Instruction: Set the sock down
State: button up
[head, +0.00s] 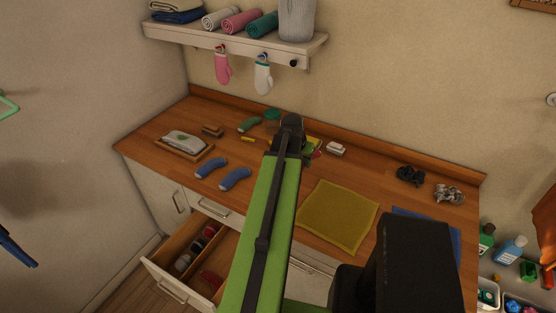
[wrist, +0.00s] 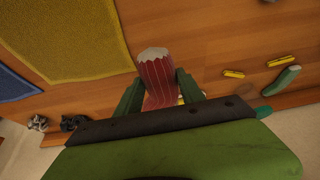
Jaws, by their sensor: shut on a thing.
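A red sock with thin pale stripes and a whitish end (wrist: 156,72) is between the two green fingers of my gripper (wrist: 160,92) in the wrist view. My gripper is shut on it. The sock's whitish end points away from my gripper, over the wooden counter; I cannot tell whether it touches the wood. In the head view my gripper (head: 290,150) is over the back middle of the counter (head: 300,180), and my arm hides most of the sock.
Two blue socks (head: 211,168) lie left of my arm, and a green sock (head: 249,124) lies farther back. A mustard cloth (head: 338,218) lies to the right. An open drawer (head: 165,262) holds several socks. A wall shelf (head: 235,38) hangs above the counter.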

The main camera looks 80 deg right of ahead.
jog(key=shift+s+d+r, duration=0.1)
jog(key=shift+s, duration=0.55)
jog(key=w+d+f+b, duration=0.1)
jog(key=w+f+b, duration=0.1)
jog(key=w, duration=0.1)
jog(key=w+d+f+b, duration=0.1)
jog(key=w+f+b, duration=0.1)
jog(key=w, duration=0.2)
jog(key=w+d+f+b, duration=0.1)
jog(key=w+f+b, duration=0.2)
jog(key=w, duration=0.1)
jog(key=shift+d, duration=0.2)
jog(key=shift+w, duration=0.15)
notch_tip(320, 180, down, 4)
jog(key=b, duration=0.4)
jog(key=shift+f+b, duration=0.25)
jog(key=shift+b, duration=0.05)
jog(key=shift+r, duration=0.25)
jog(key=shift+f, duration=0.2)
jog(key=o, duration=1.3)
jog(key=shift+r, duration=0.1)
